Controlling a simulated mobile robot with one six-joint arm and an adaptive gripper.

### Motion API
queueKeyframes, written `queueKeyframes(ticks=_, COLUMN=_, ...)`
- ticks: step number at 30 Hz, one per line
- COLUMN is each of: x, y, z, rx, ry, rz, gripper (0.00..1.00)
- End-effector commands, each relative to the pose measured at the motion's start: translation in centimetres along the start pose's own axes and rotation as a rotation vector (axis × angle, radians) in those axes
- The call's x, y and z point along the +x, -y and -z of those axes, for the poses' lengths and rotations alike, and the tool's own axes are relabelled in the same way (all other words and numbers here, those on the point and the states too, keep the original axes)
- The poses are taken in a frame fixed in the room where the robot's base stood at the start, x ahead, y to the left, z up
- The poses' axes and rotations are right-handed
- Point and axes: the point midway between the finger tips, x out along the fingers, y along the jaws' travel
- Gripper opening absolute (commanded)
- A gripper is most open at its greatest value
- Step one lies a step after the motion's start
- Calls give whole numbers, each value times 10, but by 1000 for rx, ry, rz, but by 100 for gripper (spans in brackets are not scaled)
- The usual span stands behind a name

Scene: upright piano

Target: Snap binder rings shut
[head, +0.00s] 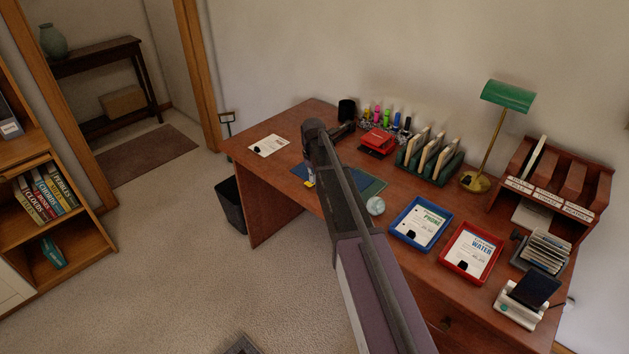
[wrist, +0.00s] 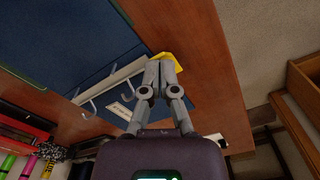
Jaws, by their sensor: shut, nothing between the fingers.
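The open dark blue binder (head: 299,171) lies on the desk, partly hidden by my arm in the head view. In the wrist view the binder (wrist: 95,62) shows a pale metal spine strip with hook-shaped metal rings (wrist: 90,106) standing up from it. At least two rings show; their tips look apart, and my gripper may hide more. My gripper (wrist: 162,64) is shut and empty, over the strip's end beside a yellow piece (wrist: 174,59) at the binder's edge. I cannot tell whether the fingertips touch the strip or the yellow piece.
A round pale object (head: 375,206), a blue tray (head: 397,231) and a red tray (head: 447,262) stand to the right. A red hole punch (head: 378,142) and bright markers stand behind. A white sheet (head: 268,145) lies left.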

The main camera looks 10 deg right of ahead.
Motion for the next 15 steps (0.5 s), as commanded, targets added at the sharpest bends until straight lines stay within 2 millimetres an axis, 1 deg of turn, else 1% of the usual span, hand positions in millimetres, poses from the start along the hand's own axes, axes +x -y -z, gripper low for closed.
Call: queueKeyframes(ticks=15, x=10, y=0, z=0, rx=0, ry=0, rz=0, gripper=0)
